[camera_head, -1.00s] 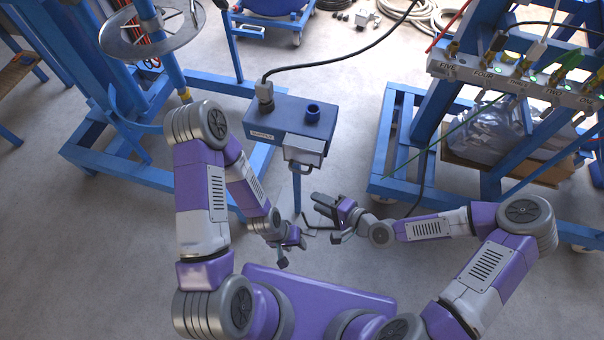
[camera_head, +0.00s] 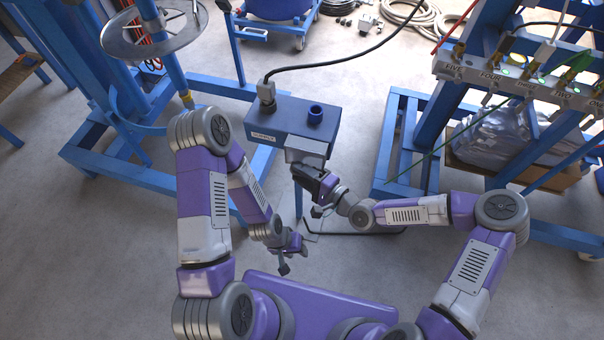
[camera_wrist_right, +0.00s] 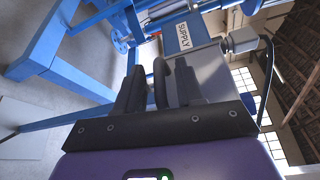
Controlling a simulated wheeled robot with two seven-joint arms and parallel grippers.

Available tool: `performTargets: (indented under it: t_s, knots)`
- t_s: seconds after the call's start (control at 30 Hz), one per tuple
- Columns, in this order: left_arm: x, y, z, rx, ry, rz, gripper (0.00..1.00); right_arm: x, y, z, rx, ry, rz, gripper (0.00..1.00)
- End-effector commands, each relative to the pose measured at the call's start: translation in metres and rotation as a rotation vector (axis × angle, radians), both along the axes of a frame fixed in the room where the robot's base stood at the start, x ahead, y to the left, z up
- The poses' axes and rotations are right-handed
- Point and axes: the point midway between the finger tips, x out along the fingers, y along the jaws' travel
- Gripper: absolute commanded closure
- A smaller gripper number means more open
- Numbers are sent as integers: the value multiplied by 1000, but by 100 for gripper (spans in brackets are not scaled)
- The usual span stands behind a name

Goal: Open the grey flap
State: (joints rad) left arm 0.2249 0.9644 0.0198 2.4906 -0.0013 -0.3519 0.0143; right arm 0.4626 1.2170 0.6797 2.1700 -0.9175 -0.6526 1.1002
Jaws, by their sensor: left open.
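The grey flap (camera_head: 306,145) is on the front of the blue supply box (camera_head: 278,124). It looks closed. My right gripper (camera_head: 314,180) is at the lower edge of the flap. In the right wrist view its two dark fingers (camera_wrist_right: 160,72) stand apart, one on each side of the flap's dark curved handle (camera_wrist_right: 161,86). A narrow gap seems to show beside the handle. The flap's grey face (camera_wrist_right: 208,68) is just beyond the fingers.
A black cable (camera_head: 330,64) rises from a plug (camera_head: 266,91) on the box. A blue frame with a labelled socket rail (camera_head: 515,80) stands at the right. A blue mixer stand (camera_head: 120,90) is at the left.

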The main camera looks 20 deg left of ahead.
Motion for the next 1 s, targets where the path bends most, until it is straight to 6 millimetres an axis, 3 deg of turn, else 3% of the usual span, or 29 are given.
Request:
performTargets:
  t_s: [0.17, 0.43, 1.0]
  knots:
    - [0, 0, 0, 0, 0, 0, 57, 0, 0, 0, 0, 0, 0, 62]
    - [0, 0, 0, 0, 0, 0, 57, 0, 0, 0, -1, 0, 0, 100]
    - [0, 0, 9, 0, 0, 0, 57, -4, 0, 5, 1, 50, -1, 100]
